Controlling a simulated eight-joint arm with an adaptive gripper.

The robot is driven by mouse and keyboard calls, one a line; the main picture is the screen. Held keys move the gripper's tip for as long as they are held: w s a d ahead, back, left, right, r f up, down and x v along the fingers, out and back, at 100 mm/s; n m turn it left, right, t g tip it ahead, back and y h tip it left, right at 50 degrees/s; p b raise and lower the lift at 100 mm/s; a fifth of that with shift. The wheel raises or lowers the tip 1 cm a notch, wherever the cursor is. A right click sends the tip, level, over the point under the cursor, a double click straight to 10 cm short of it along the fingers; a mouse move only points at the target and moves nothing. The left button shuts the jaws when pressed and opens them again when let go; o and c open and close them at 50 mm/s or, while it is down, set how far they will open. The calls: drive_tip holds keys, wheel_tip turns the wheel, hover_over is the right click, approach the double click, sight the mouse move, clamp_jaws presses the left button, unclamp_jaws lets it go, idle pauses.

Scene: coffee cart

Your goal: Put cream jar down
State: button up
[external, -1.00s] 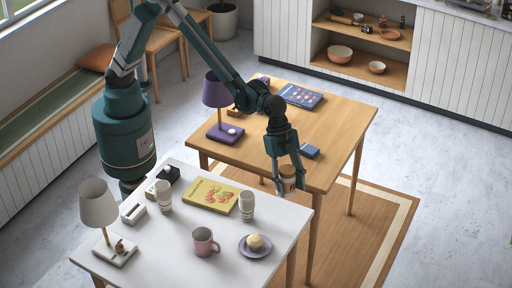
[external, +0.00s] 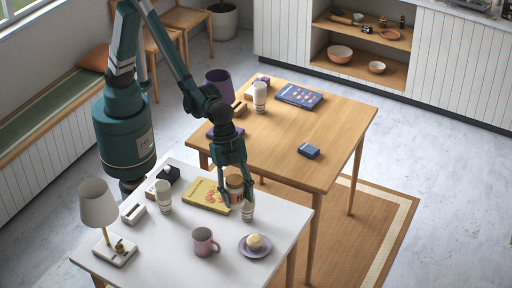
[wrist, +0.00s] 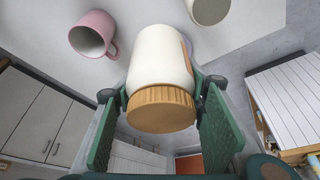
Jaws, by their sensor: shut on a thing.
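The cream jar (external: 235,183), with a tan lid, is between the fingers of my gripper (external: 237,193). In the wrist view the white jar (wrist: 160,60) shows its lid toward the camera, and the green fingers of my gripper (wrist: 160,92) are shut on its sides. In the external view the jar is over the back right part of the white table (external: 160,255), by the yellow book (external: 203,196) and a striped cup (external: 248,211). The fingers partly hide it. I cannot tell its exact height above the table.
A pink mug (external: 204,243) and a purple saucer (external: 270,248) with a round bun stand at the front. A lamp (external: 98,205) and another cup (external: 164,197) are at the left. The wooden table (external: 330,130) is behind.

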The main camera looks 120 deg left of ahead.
drive_tip(key=s+d+m, duration=0.1)
drive_tip(key=s+d, duration=0.8)
drive_tip(key=s, duration=0.5)
drive_tip(key=s+d+m, duration=0.1)
drive_tip(key=s+d, duration=0.8)
drive_tip(key=s, duration=0.5)
drive_tip(key=shift+f, duration=2.65)
drive_tip(key=shift+f+b, duration=0.65)
drive_tip(key=shift+f, duration=2.5)
drive_tip(key=shift+f+b, duration=0.45)
drive_tip(key=shift+f, duration=1.4)
drive_tip(key=shift+f, duration=0.15)
